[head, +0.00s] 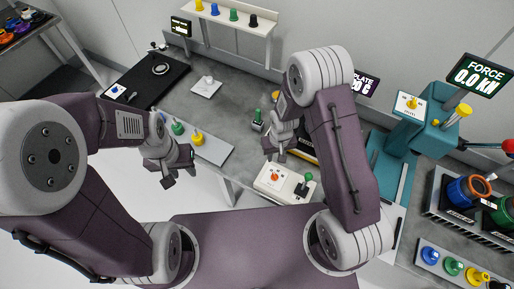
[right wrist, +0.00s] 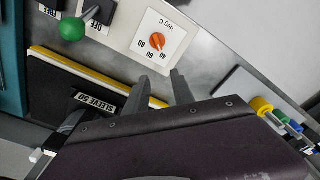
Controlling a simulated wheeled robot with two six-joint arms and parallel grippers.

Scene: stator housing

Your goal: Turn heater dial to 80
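The heater dial (head: 275,176) is a small orange knob on a pale control box (head: 287,187) at the bench's front edge. In the right wrist view the dial (right wrist: 157,41) sits on a white scale marked 40, 60, 80 and "deg C". I cannot tell exactly which mark it points to. My right gripper (head: 275,155) is above and behind the box in the head view. Its fingers (right wrist: 158,84) are apart and empty, short of the dial and not touching it. My left gripper (head: 180,177) hangs off the bench's front edge, open and empty.
A green-knobbed lever (head: 308,178) stands on the box, right of the dial; it also shows in the right wrist view (right wrist: 72,28). A black plate with a yellow edge (right wrist: 80,70) lies behind the box. A teal press (head: 425,135) stands to the right.

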